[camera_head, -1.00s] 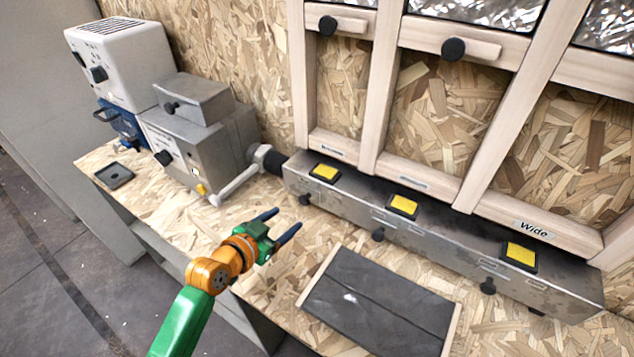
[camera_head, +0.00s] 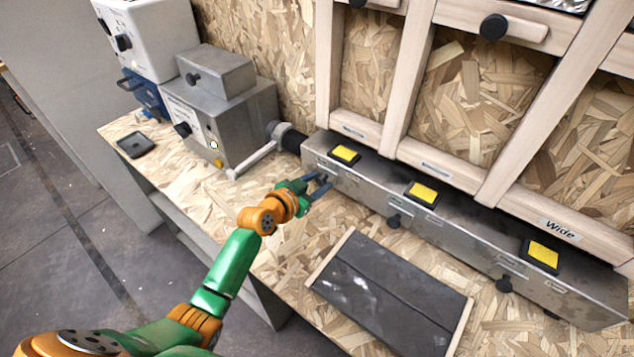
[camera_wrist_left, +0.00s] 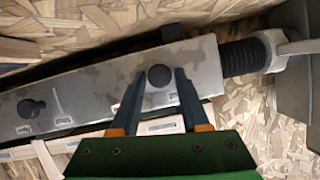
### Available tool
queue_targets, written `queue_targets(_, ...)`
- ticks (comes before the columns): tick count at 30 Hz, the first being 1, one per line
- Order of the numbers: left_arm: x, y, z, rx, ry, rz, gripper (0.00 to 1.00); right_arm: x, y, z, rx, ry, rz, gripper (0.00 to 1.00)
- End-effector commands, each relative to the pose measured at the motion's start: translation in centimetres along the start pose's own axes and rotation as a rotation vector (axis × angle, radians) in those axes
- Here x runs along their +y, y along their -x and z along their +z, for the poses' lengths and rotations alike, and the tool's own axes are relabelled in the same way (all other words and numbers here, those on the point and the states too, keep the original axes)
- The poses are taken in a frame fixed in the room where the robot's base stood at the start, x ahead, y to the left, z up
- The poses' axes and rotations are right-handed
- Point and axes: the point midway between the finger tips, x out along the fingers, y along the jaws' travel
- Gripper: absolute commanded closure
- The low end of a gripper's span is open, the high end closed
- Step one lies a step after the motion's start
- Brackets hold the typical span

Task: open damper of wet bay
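A long grey metal duct (camera_head: 455,232) runs along the wall's foot, with dark round knobs on its front. My left gripper (camera_head: 323,180) is at its left end, fingers open toward the leftmost knob. In the left wrist view that knob (camera_wrist_left: 160,76) sits between the spread fingertips (camera_wrist_left: 160,71), with gaps visible at both sides. A middle knob (camera_head: 393,221) and a right knob (camera_head: 504,285) stand free. The bay labels above are too small to read, except "Wide" (camera_head: 560,230), so I cannot tell which bay is wet. My right gripper is out of view.
Yellow pads (camera_head: 345,153) sit on the duct's top. A grey machine (camera_head: 235,120) joins the duct's left end by a black hose (camera_head: 292,140); a pale lever (camera_head: 252,160) sticks out nearby. A dark panel (camera_head: 385,295) lies on the bench in front.

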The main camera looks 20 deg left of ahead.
Motion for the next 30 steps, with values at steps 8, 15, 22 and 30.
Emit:
queue_targets(8,-0.01,0.02,0.02,0.0,0.0,0.0,1.0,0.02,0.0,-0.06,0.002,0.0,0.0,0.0)
queue_targets(15,-0.01,0.02,0.02,0.0,0.0,0.0,1.0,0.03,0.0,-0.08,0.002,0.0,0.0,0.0)
queue_targets(22,-0.01,0.02,0.02,0.0,0.0,0.0,1.0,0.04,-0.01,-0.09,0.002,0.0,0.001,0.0)
queue_targets(30,-0.01,0.02,0.01,0.0,0.0,0.0,1.0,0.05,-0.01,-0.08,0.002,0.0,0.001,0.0)
